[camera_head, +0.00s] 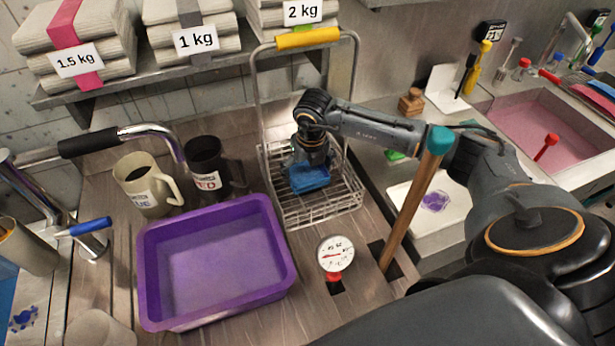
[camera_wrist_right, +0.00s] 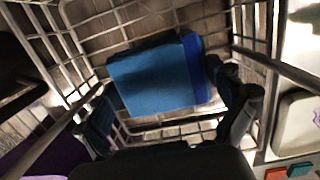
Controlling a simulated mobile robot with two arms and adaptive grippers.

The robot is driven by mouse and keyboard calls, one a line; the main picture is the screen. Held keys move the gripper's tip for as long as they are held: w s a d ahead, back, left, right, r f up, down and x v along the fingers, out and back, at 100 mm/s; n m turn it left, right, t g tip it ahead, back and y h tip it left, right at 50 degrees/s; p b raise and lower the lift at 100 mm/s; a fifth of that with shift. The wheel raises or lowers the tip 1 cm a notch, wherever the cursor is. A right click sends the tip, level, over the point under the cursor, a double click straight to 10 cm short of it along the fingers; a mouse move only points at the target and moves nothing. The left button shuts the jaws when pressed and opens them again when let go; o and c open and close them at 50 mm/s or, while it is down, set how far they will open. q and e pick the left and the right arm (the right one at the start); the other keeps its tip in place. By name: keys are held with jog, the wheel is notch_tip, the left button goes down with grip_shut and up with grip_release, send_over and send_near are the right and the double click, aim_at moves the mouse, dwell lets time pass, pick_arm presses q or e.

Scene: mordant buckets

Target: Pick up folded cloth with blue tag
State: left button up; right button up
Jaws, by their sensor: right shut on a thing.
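A blue folded cloth (camera_head: 311,178) is inside the wire basket (camera_head: 343,207) in the head view. In the right wrist view the cloth (camera_wrist_right: 155,80) has a darker blue band (camera_wrist_right: 193,62) along its right edge. My right gripper (camera_head: 309,165) points down into the basket. It is shut on the cloth, with a finger at each side of it in the wrist view (camera_wrist_right: 172,103). The gripper hides part of the cloth in the head view. I cannot tell whether the cloth touches the basket floor. My left gripper is not in view.
The basket's tall handle with a yellow grip (camera_head: 308,38) rises behind my right gripper. A purple tub (camera_head: 216,312) and two mugs stand left. A wooden-handled tool (camera_head: 410,212) stands right, near my arm. A gauge (camera_head: 336,254) is in front. A shelf (camera_head: 150,91) bears stacked cloths.

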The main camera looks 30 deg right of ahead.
jog(key=s+a+r+b, duration=0.1)
jog(key=s+a+r, duration=0.2)
jog(key=s+a+r+b, duration=0.2)
jog(key=s+a+r, duration=0.1)
jog(key=r, duration=0.1)
jog(key=s+a+r+b, duration=0.2)
jog(key=s+a+r, duration=0.1)
jog(key=shift+s+a+r, duration=0.15)
jog(key=shift+a+r, duration=0.05)
jog(key=shift+r, duration=0.2)
jog(key=shift+s+a+r, duration=0.25)
jog(key=shift+s, duration=0.1)
dwell(0.4)
